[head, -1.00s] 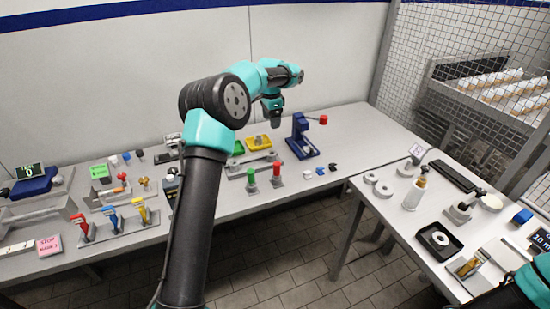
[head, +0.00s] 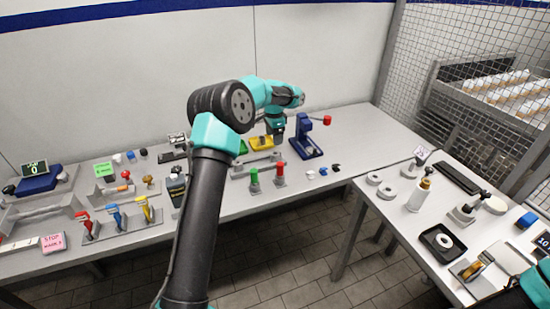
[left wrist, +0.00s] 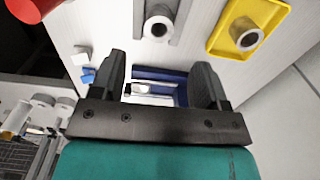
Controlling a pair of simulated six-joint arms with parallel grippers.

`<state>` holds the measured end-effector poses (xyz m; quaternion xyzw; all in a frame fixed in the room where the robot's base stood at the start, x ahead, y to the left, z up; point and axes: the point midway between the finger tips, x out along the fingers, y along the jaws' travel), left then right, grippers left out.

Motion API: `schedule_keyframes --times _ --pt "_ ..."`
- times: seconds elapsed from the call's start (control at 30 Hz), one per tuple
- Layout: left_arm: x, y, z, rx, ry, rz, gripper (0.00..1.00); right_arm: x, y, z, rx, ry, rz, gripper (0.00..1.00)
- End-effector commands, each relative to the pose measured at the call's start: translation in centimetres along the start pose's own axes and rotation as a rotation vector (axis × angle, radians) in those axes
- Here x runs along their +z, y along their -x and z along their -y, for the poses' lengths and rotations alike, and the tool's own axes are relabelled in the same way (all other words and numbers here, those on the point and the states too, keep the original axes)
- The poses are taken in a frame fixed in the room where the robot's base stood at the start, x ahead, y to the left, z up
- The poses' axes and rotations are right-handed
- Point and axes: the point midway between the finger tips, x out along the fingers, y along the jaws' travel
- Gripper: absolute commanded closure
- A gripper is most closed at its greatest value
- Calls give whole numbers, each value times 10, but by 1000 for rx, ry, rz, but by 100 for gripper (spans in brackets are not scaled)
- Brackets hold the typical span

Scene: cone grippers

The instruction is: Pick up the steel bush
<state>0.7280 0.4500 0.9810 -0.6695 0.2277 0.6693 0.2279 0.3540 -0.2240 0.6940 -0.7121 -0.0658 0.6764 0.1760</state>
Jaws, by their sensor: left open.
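A short, hollow, steel-coloured bush (left wrist: 249,40) stands in a yellow tray (left wrist: 222,45) at the top right of the left wrist view. In the head view, the yellow tray (head: 258,145) is partly behind my left gripper (head: 277,143). My left gripper (left wrist: 160,75) is open, with nothing between its fingers, and hangs above the bench near the blue press (head: 306,140). A similar hollow round piece (left wrist: 158,24) sits on a grey fixture beside the tray. My right gripper is out of view; only part of my right arm shows at lower right.
Green and red posts (head: 279,174) stand in front. A green tray (head: 243,147) lies left of the yellow one. The bench's right end (head: 365,130) is clear.

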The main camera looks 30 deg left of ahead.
Motion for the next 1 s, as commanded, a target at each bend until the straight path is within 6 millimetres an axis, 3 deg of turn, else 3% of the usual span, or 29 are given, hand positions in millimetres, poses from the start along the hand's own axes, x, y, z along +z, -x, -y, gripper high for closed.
schedule_keyframes --times 0.2,0.7,1.0 --pt "0 -34 0 2 1 1 31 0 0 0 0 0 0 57" --pt "0 -44 0 1 0 1 31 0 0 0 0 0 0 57" --pt "-3 -80 -1 2 0 3 31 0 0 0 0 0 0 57"
